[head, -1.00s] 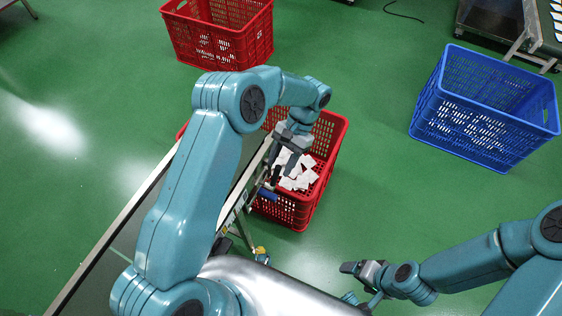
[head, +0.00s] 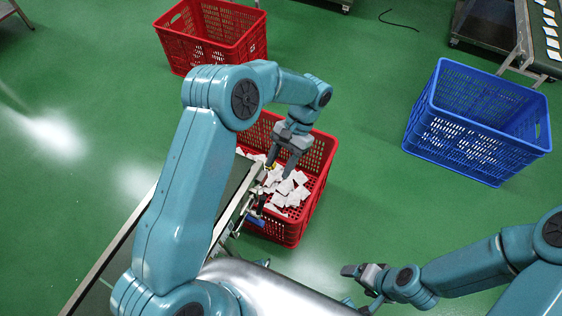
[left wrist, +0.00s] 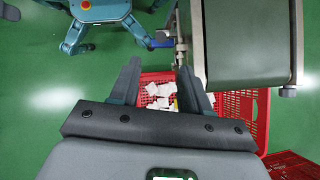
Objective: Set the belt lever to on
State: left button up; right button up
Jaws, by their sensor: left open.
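The conveyor belt (left wrist: 247,45) runs along the right of the left wrist view; in the head view my left arm partly covers its side frame (head: 121,240). A blue handle-like part (left wrist: 160,43), apparently the belt lever, sticks out from the frame; it also shows beside the red crate in the head view (head: 256,222). Its on or off setting cannot be read. My left gripper (left wrist: 160,72) is open and empty, above the crate, with the blue part beyond its fingertips. My right gripper (head: 357,271) is at lower right, away from the belt; its jaws are unclear.
A red crate (head: 317,160) with white teabags (head: 290,188) stands at the belt's end, below my left gripper. Another red crate (head: 213,40) stands behind, and an empty-looking blue crate (head: 478,130) at right. Another conveyor (head: 545,40) is at top right. Green floor is open between.

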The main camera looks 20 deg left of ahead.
pick_arm(q)
jog(key=shift+r, duration=0.25)
jog(key=shift+c, duration=0.3)
